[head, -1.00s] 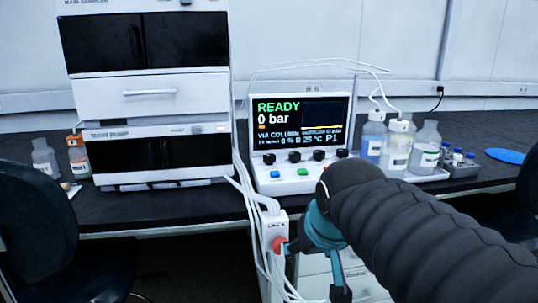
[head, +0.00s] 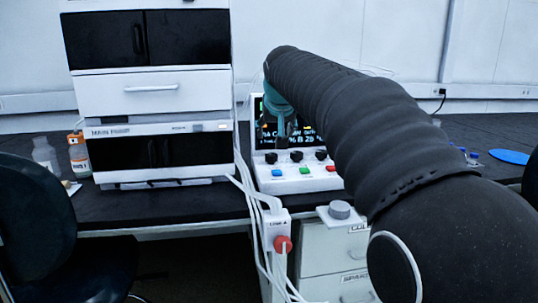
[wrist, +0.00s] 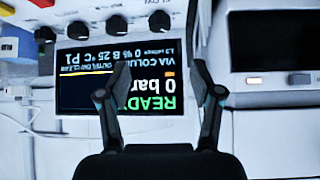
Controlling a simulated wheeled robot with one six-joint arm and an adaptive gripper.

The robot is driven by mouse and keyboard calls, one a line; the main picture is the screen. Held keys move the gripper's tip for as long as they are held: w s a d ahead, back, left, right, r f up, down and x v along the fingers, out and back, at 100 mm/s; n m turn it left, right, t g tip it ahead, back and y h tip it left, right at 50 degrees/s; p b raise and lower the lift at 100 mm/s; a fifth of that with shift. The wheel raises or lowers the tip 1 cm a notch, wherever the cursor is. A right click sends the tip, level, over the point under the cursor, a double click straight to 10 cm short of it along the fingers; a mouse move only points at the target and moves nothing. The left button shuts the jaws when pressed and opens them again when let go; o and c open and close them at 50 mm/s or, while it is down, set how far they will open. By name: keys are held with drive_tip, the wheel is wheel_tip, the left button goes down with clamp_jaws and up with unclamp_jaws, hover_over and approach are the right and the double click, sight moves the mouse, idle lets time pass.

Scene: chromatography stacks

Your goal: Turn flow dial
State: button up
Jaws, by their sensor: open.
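The control panel has a row of black dials below its screen. In the head view, three show: a left dial (head: 270,158), a middle dial (head: 297,156) and a right dial (head: 321,155); my arm covers the area further right. In the wrist view the panel appears upside down, with one dial (wrist: 160,23) lying between the finger lines. No dial label is readable as flow. My gripper (head: 283,130) hangs in front of the screen (head: 310,136), above the dials. In the wrist view my gripper (wrist: 160,50) is open, with nothing held between its fingers.
Blue (head: 278,174), green (head: 305,171) and red (head: 331,168) buttons sit below the dials. The white instrument stack (head: 150,87) stands left of the panel. White tubes run between them. A red knob (head: 282,243) and a grey round knob (head: 340,209) are lower in front.

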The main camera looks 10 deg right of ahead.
sight(271, 154)
drive_tip(key=x, duration=1.3)
drive_tip(key=shift+w+f, duration=0.2)
drive_tip(key=shift+f, duration=0.05)
drive_tip(key=c, duration=1.1)
